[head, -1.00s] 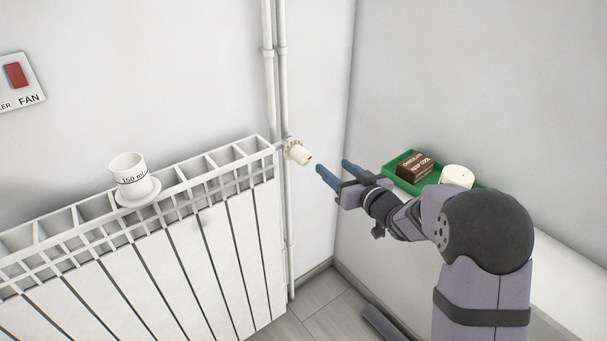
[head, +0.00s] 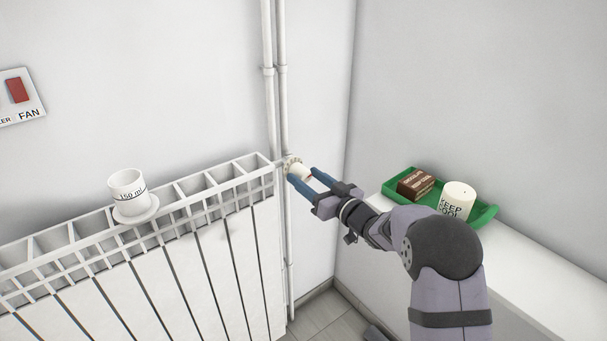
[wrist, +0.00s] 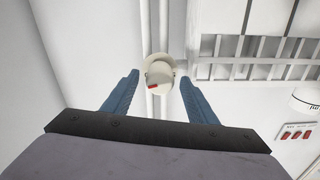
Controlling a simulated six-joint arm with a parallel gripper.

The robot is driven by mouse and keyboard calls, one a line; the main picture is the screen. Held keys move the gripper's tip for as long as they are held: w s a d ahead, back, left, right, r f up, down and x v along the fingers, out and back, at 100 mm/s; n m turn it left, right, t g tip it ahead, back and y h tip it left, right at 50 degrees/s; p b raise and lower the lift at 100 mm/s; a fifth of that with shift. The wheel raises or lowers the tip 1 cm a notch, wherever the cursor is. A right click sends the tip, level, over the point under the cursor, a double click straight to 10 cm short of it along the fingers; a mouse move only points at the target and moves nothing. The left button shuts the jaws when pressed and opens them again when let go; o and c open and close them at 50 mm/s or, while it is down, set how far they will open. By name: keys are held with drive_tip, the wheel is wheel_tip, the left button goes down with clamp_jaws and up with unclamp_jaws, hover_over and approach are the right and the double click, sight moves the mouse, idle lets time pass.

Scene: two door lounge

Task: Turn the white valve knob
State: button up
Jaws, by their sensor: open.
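The white valve knob (head: 299,171) sits at the right end of the radiator, beside the vertical pipes. It has a small red mark, clear in the wrist view, where the knob (wrist: 159,78) appears between the fingertips. My gripper (head: 303,178) is open, with one blue finger on each side of the knob's outer end. The wrist view shows a gap between each finger and the knob; I cannot tell how deep the knob lies between them.
A white radiator (head: 190,260) carries a cup (head: 127,187) on a saucer (head: 137,215). At right, a green tray (head: 484,212) on a white ledge (head: 540,265) holds a chocolate box (head: 416,184) and a white canister (head: 458,200). A fan switch (head: 18,92) is on the left wall.

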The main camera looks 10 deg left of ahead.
drive_tip(key=shift+x, duration=0.95)
drive_tip(key=shift+c, duration=0.7)
drive_tip(key=c, duration=0.9)
drive_tip(key=shift+c, duration=0.2)
